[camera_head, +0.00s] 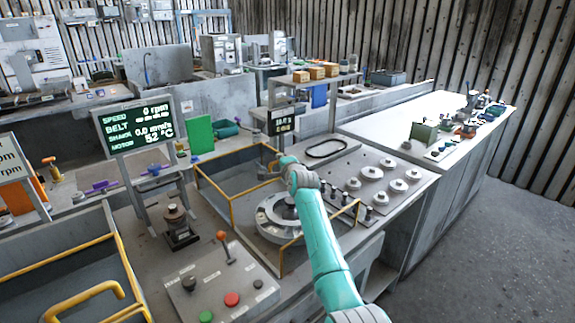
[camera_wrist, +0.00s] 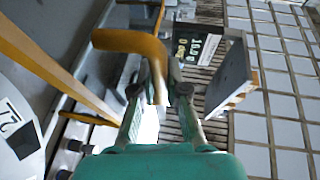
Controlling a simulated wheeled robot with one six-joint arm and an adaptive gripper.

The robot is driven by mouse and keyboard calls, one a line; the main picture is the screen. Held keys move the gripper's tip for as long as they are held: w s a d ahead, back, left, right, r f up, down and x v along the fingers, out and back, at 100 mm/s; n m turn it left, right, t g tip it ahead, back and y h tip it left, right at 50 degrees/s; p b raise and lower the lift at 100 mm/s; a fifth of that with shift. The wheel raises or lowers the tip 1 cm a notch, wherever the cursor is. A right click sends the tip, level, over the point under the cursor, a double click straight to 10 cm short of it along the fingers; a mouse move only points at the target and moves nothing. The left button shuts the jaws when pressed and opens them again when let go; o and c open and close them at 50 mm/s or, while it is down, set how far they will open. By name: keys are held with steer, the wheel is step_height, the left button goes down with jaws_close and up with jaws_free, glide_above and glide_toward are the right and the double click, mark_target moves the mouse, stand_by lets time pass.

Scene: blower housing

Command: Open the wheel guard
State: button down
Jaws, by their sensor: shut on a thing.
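The yellow-edged wheel guard (camera_head: 215,183) frames the area around a grey round wheel (camera_head: 268,222) on the bench. Its panels look clear or open; I cannot tell how far the guard is swung. My gripper (camera_head: 270,170) is at the guard's far side, beyond the wheel, with my arm reaching over the wheel. In the wrist view my gripper (camera_wrist: 160,92) has its two fingers closed on a bent yellow handle (camera_wrist: 128,41). A yellow bar (camera_wrist: 55,72) of the guard runs past on the left. Part of the wheel (camera_wrist: 18,125) with a printed number shows at the left edge.
A display screen (camera_head: 138,130) stands behind left. A small display (camera_head: 282,122) stands just beyond my gripper. A control box (camera_head: 222,290) with buttons and a lever is in front. Several round weights (camera_head: 371,172) sit right of the wheel. Another yellow-framed guard (camera_head: 85,297) is at lower left.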

steer(key=shift+w+a, duration=0.3)
steer(key=shift+w, duration=0.1)
steer(key=c, duration=1.2)
jaws_free()
steer(key=shift+v, duration=6)
